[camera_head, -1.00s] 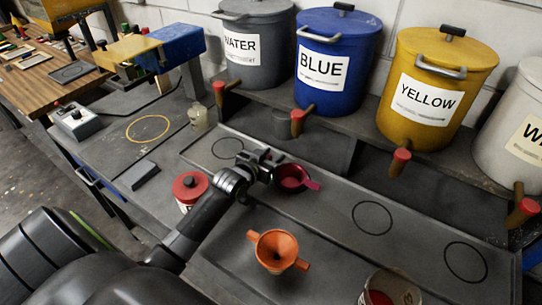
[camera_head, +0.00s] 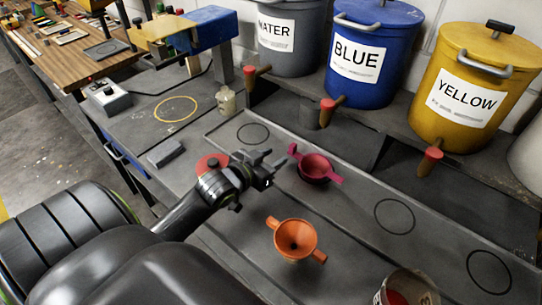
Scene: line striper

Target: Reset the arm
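My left arm comes in from the lower left. My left gripper (camera_head: 277,163) is over the grey tray, its two dark fingers apart with nothing seen between them. A crimson funnel (camera_head: 315,168) with side handles stands just right of the fingertips, apart from them. An orange funnel (camera_head: 295,239) stands nearer on the bench, below the gripper in the picture. A container with a red lid (camera_head: 211,163) is partly hidden behind my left wrist. My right gripper is not in view.
Grey, blue (camera_head: 372,50) and yellow (camera_head: 468,88) buckets with red-tipped taps line the back shelf. A can with red contents (camera_head: 405,291) is at the bottom right. The tray's right part with black circles (camera_head: 394,216) is clear.

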